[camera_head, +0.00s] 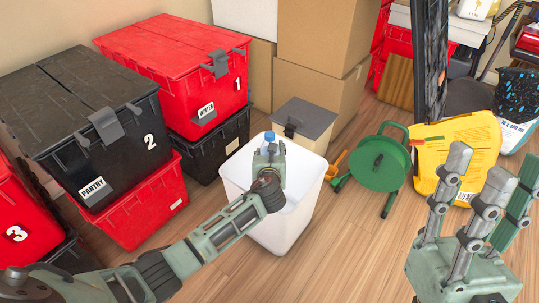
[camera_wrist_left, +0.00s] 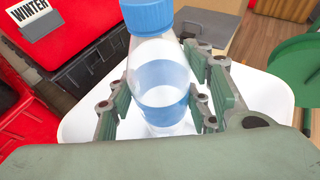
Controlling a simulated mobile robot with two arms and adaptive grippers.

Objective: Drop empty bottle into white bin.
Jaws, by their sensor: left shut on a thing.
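The clear bottle (camera_wrist_left: 160,80) with a blue cap and blue label is upright between the fingers of my left gripper (camera_wrist_left: 165,110), which is shut on it. In the head view only the bottle's blue cap (camera_head: 269,136) shows above the gripper; the rest is hidden. My left gripper (camera_head: 269,155) is over the white bin (camera_head: 285,230), with the bottle above the bin's opening. The bin's rim (camera_wrist_left: 275,95) shows around the bottle in the left wrist view. My right gripper (camera_head: 470,205) is at the right, fingers apart, empty and away from the bin.
Stacked red and black totes (camera_head: 180,70) stand left of the bin. A small grey-lidded box (camera_head: 305,118) and cardboard boxes (camera_head: 325,50) are behind it. A green reel (camera_head: 380,163) and a yellow bag (camera_head: 460,150) stand to the right. The wooden floor in front is clear.

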